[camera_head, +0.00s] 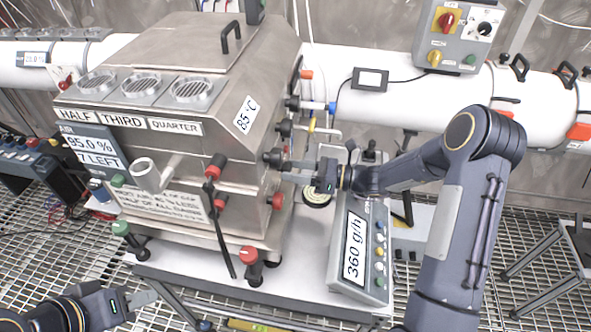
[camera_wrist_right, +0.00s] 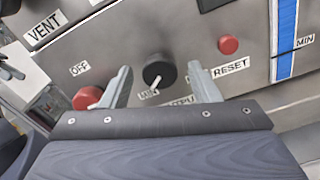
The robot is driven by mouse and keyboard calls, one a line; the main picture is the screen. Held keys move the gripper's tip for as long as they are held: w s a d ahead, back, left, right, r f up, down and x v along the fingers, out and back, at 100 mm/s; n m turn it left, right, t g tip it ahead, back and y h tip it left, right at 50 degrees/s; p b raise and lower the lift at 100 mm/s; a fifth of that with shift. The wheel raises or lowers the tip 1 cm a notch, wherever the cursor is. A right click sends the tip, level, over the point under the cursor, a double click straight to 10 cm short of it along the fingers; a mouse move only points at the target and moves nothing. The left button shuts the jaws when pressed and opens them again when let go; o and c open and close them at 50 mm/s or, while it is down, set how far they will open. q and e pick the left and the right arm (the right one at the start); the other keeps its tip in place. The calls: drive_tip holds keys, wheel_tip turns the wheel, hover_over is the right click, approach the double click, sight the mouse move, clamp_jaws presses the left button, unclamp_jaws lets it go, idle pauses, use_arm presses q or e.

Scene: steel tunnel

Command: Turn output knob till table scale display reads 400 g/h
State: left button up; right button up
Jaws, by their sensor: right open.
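The table scale display (camera_head: 354,247) reads 360 g/h in the head view, on a grey console right of the steel machine. The output knob (camera_wrist_right: 157,72) is black with a white pointer in the right wrist view; its label below is partly hidden by my gripper. My right gripper (camera_wrist_right: 160,83) is open, one finger on each side of the knob in that view; I cannot tell whether they touch it. In the head view the right gripper (camera_head: 288,165) is at the machine's right side. My left gripper (camera_head: 146,298) is at the lower left, away from the machine; its opening is unclear.
A red OFF button (camera_wrist_right: 87,97) is left of the knob and a red RESET button (camera_wrist_right: 229,45) is right of it. A blue strip (camera_wrist_right: 286,38) is further right. The steel machine (camera_head: 160,110) has several valves. A white pipe (camera_head: 390,100) runs behind.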

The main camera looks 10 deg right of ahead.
drive_tip(key=b+v, duration=0.2)
drive_tip(key=v, duration=0.5)
drive_tip(key=shift+d, duration=0.35)
drive_tip(key=shift+s, duration=0.15)
drive_tip(key=s+a+r+n+g+h, duration=0.2)
drive_tip(key=s+r+n, duration=0.2)
drive_tip(key=s+n, duration=0.25)
drive_tip(key=s+a+r+n+g+h, duration=0.25)
drive_tip(key=s+r+n, duration=0.2)
drive_tip(key=s, duration=0.25)
drive_tip(key=s+d+f+n+t+h, duration=0.1)
drive_tip(key=s+d+n+h, duration=0.2)
drive_tip(key=s+n, duration=0.3)
drive_tip(key=s+d+f+n+t+h, duration=0.1)
drive_tip(key=s+d+n+t+h, duration=0.1)
drive_tip(key=s+n+h, duration=0.3)
drive_tip(key=shift+s+d+n, duration=0.55)
drive_tip(key=shift+s+n, duration=0.75)
drive_tip(key=shift+n, duration=0.1)
drive_tip(key=shift+f, duration=0.15)
idle(2.8)
